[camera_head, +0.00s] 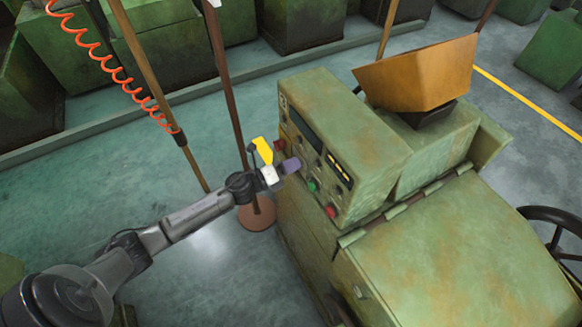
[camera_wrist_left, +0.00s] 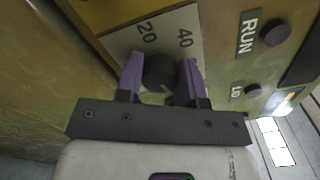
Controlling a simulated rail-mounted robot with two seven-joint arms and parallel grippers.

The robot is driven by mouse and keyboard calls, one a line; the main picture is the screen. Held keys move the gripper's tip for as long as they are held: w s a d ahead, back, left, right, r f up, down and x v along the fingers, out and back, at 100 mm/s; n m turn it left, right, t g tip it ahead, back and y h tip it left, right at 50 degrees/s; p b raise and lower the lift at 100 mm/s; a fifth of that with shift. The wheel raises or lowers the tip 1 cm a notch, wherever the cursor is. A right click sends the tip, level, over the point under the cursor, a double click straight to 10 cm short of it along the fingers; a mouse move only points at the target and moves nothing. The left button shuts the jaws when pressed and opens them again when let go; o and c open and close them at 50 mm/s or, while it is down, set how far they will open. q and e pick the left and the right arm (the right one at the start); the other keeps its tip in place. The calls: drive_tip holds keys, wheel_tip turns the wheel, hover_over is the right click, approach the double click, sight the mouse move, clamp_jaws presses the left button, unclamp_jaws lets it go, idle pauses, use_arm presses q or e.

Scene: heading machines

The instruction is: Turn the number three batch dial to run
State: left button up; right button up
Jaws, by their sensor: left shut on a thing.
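A green machine's control box (camera_head: 345,150) stands right of centre in the head view, its panel facing my left arm. My left gripper (camera_head: 291,165) reaches that panel from the left. In the left wrist view its purple fingers (camera_wrist_left: 162,63) are shut on a round black knob (camera_wrist_left: 160,75), one finger on each side. A separate dark knob (camera_wrist_left: 275,33) sits beside a RUN label (camera_wrist_left: 248,34). Another small knob (camera_wrist_left: 252,91) is beside an LO label.
A green button (camera_head: 312,184) and a red button (camera_head: 331,211) are on the panel near my gripper. A yellow piece (camera_head: 263,150) is beside the gripper. A brown post (camera_head: 228,85) stands close behind my arm. An orange hopper (camera_head: 418,76) tops the machine. Open floor lies left.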

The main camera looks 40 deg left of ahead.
use_arm(q)
drive_tip(key=shift+m+b, duration=0.4)
drive_tip(key=shift+m, duration=1.2)
drive_tip(key=o, duration=0.9)
drive_tip(key=shift+s, duration=0.1)
drive_tip(key=shift+b+v, duration=1.25)
drive_tip(key=shift+v, duration=5.6)
